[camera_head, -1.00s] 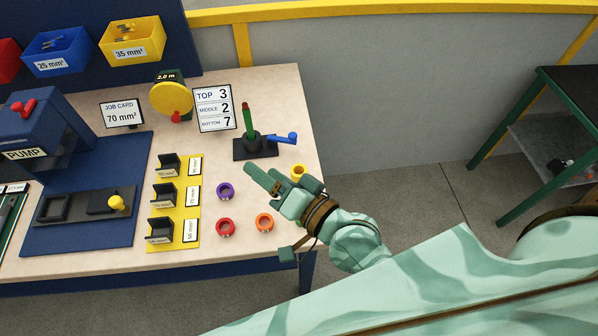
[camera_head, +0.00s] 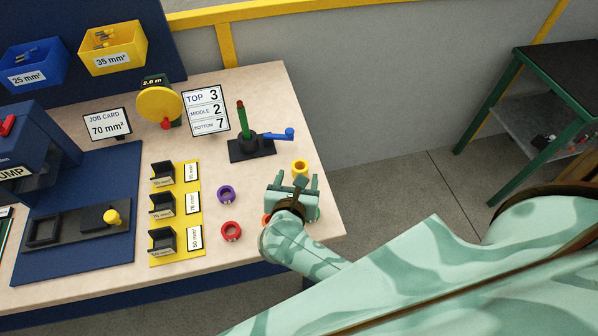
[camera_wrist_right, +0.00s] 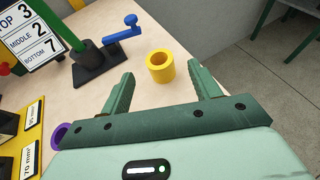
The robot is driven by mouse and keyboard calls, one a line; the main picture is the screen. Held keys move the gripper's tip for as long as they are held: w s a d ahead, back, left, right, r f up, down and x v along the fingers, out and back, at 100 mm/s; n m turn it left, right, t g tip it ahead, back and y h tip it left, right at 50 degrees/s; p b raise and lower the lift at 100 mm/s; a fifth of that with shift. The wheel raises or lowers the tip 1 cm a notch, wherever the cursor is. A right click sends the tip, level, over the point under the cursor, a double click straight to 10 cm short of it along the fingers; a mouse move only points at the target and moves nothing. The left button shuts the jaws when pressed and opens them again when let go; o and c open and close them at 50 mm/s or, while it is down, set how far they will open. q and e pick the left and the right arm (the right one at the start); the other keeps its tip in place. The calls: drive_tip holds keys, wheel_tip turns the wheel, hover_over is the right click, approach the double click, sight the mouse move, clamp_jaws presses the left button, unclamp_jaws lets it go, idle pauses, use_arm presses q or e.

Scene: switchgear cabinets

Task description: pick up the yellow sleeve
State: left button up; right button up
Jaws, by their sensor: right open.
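The yellow sleeve (camera_head: 300,168) is a short hollow ring standing on the bench near its right edge. In the right wrist view the yellow sleeve (camera_wrist_right: 160,66) stands upright just beyond the fingertips, between their lines and apart from both. My right gripper (camera_head: 292,180) is open and empty, on the near side of the sleeve; its two fingers also show in the right wrist view (camera_wrist_right: 165,85). My left gripper is not in view.
A purple sleeve (camera_head: 226,194) and a red sleeve (camera_head: 231,231) stand left of my right gripper. An orange sleeve (camera_head: 266,218) is mostly hidden by it. A stand with a blue crank (camera_head: 275,136) is behind-left of the yellow sleeve. The bench's right edge is close.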

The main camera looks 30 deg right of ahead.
sight(301, 164)
drive_tip(key=x, duration=0.1)
drive_tip(key=b+x, duration=0.1)
drive_tip(key=x, duration=0.1)
drive_tip(key=shift+w+a+f, duration=0.2)
drive_tip(key=shift+w, duration=0.05)
drive_tip(key=shift+w+d+f, duration=0.15)
drive_tip(key=shift+w+d, duration=0.25)
drive_tip(key=shift+d, duration=0.05)
drive_tip(key=b+x, duration=0.2)
drive_tip(key=x, duration=0.2)
drive_tip(key=shift+s+f, duration=0.15)
drive_tip(key=shift+f, duration=0.05)
drive_tip(key=shift+w+d+f, duration=0.1)
drive_tip(key=shift+w+d, duration=0.25)
drive_tip(key=shift+w, duration=0.05)
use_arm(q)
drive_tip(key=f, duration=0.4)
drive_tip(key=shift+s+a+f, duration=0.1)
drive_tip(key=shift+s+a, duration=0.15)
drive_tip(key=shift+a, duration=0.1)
use_arm(e)
drive_tip(key=c, duration=1)
